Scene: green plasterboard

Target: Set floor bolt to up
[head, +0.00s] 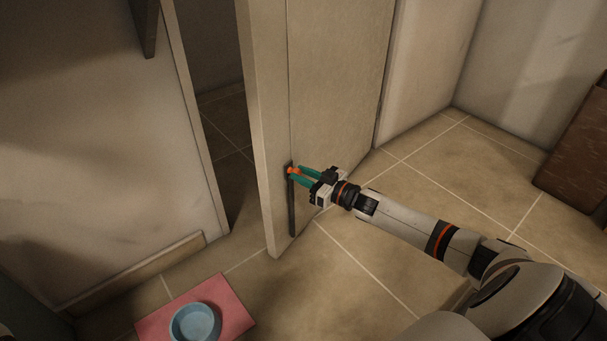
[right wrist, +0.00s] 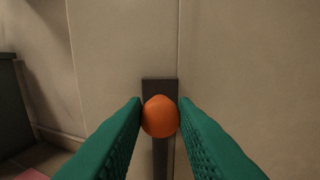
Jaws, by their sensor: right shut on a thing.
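The floor bolt is a dark vertical bar (head: 291,208) on the lower face of the door (head: 322,75), near its free edge. Its orange knob (head: 293,171) sits at the upper end of the bar. In the right wrist view the round orange knob (right wrist: 160,116) lies between the green fingertips, in front of the dark plate (right wrist: 160,86). My right gripper (head: 300,176) is shut on the knob, reaching in from the right. The bolt's lower end is near the door's bottom edge. My left gripper is not in view.
The door stands ajar, with a dark gap (head: 222,130) to its left. A pink mat (head: 235,305) with a blue bowl (head: 195,322) lies on the floor at front left. A brown panel (head: 578,150) stands at right. Tiled floor (head: 420,165) beside the door is clear.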

